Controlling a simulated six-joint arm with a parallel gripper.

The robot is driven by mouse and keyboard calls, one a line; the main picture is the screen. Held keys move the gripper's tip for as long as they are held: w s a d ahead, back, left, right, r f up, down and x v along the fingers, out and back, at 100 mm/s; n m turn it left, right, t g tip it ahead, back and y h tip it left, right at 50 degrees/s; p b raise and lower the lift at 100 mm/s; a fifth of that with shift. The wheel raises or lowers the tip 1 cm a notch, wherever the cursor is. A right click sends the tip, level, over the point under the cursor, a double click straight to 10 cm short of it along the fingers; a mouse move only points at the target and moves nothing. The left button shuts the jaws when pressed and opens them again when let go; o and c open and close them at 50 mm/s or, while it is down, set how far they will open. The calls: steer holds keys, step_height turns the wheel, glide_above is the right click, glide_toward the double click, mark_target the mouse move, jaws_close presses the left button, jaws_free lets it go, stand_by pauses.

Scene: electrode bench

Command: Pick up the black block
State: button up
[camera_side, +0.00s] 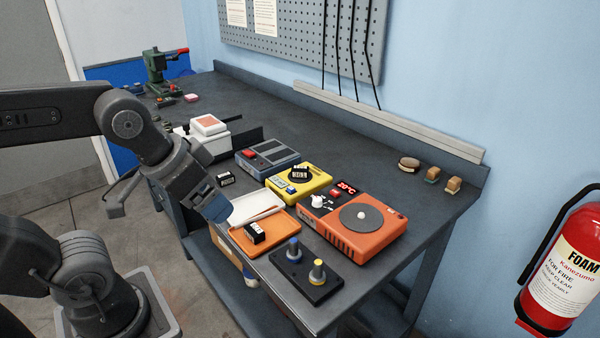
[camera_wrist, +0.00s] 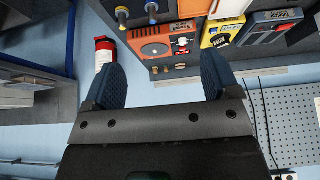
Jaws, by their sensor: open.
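In the side view, a small black block with white markings (camera_side: 255,233) lies in the orange tray (camera_side: 285,252) near the bench's front edge. A second small black block with a white label (camera_side: 226,178) sits on the bench behind the tray. I cannot tell which one the task means. My gripper (camera_side: 218,209), with blue fingers, is above the tray's left edge, apart from both blocks. In the wrist view my gripper (camera_wrist: 162,75) is open, with nothing between its fingers. I cannot make out either block there.
Beside the tray stand an orange hotplate (camera_side: 360,222), a yellow meter (camera_side: 305,180), a grey device (camera_side: 266,154) and a black terminal board with two posts (camera_side: 305,275). A white scale (camera_side: 209,130) stands farther back. The bench's right rear is mostly clear.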

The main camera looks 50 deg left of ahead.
steer(key=n+g+y, duration=0.2)
steer(key=n+y, duration=0.1)
steer(key=n, duration=0.6)
glide_above(300, 168)
steer(key=s+d, duration=0.1)
steer(key=s, duration=0.1)
steer(key=f, duration=1.1)
steer(key=shift+s+d+f, duration=0.2)
steer(key=shift+f, duration=0.05)
steer(key=shift+d+x, duration=0.2)
steer(key=shift+x, duration=3)
steer(key=shift+c, duration=0.5)
steer(key=shift+w+r, duration=0.1)
steer(key=c, duration=1.2)
